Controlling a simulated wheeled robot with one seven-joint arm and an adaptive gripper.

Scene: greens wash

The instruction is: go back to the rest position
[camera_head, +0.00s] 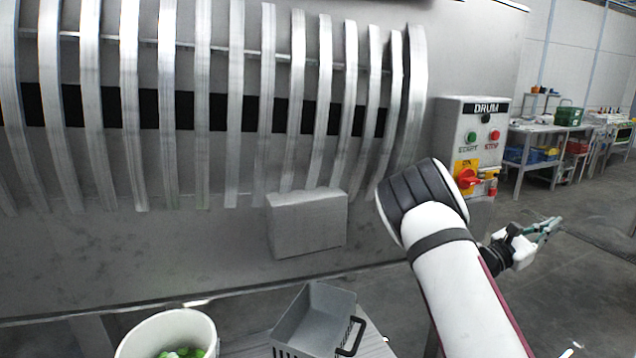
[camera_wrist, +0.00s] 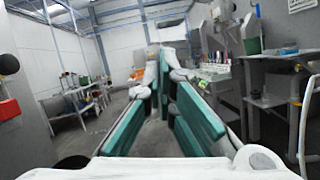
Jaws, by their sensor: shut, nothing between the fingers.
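My gripper (camera_head: 547,230) is at the right of the head view, held in the air past the end of the drum machine, to the right of its control box. Its teal fingers also show in the wrist view (camera_wrist: 160,70), where they run forward and come together at the tips. It is shut and nothing shows between the fingers. My white arm crosses the lower right of the head view, with its dark joint in front of the lower left of the control box.
The DRUM control box (camera_head: 472,128) has green and red buttons and a red switch. A grey crate (camera_head: 318,318) and a white bucket (camera_head: 130,343) with green contents stand at the front. Workbenches (camera_head: 530,140) stand at the back right. Open floor (camera_head: 575,285) lies around my gripper.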

